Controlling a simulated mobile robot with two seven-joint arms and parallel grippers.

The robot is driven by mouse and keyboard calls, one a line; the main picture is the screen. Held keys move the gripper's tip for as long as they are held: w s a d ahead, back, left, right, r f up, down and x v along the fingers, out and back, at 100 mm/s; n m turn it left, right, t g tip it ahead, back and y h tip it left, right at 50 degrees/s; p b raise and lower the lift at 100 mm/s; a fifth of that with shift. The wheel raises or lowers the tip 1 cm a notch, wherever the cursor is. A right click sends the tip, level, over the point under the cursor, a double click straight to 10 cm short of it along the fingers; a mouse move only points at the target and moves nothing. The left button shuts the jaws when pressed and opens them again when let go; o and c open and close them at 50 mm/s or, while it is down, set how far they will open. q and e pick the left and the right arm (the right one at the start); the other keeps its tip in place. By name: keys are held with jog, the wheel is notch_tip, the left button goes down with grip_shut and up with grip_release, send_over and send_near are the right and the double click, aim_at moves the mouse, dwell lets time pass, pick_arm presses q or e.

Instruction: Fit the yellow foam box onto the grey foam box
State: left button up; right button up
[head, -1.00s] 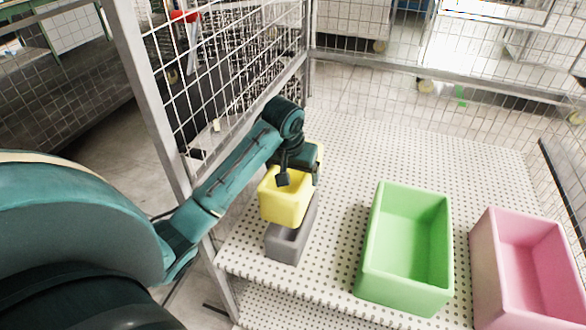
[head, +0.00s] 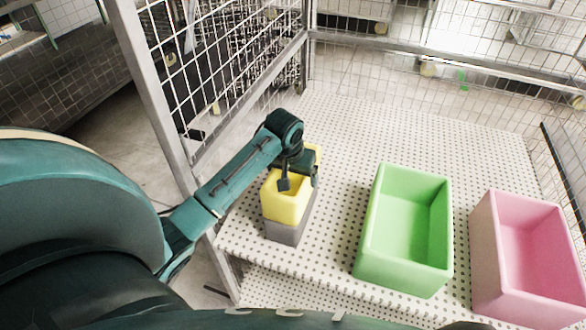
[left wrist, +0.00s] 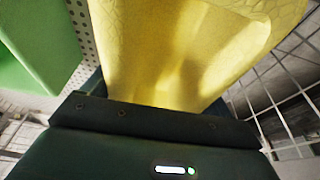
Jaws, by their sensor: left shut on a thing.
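The yellow foam box (head: 285,204) sits directly over the grey foam box (head: 284,233) at the left side of the perforated shelf. The yellow box is upright, and its lower part meets the top of the grey box with no gap that I can see. How deep it sits inside is hidden. My left gripper (head: 290,180) is shut on the yellow box from above. In the left wrist view the yellow box (left wrist: 185,50) fills the middle, close against the gripper. My right gripper is not in view.
A green foam box (head: 405,265) stands open to the right on the shelf (head: 335,275), with a pink foam box (head: 515,290) further right. A metal post (head: 150,100) and wire mesh stand close on the left. The back of the shelf is clear.

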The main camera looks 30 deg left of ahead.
pick_arm(q)
jog(key=shift+f, duration=0.15)
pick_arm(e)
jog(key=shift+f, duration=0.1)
pick_arm(q)
jog(key=o, duration=0.8)
jog(key=v, duration=1.3)
jog(key=shift+p, duration=0.45)
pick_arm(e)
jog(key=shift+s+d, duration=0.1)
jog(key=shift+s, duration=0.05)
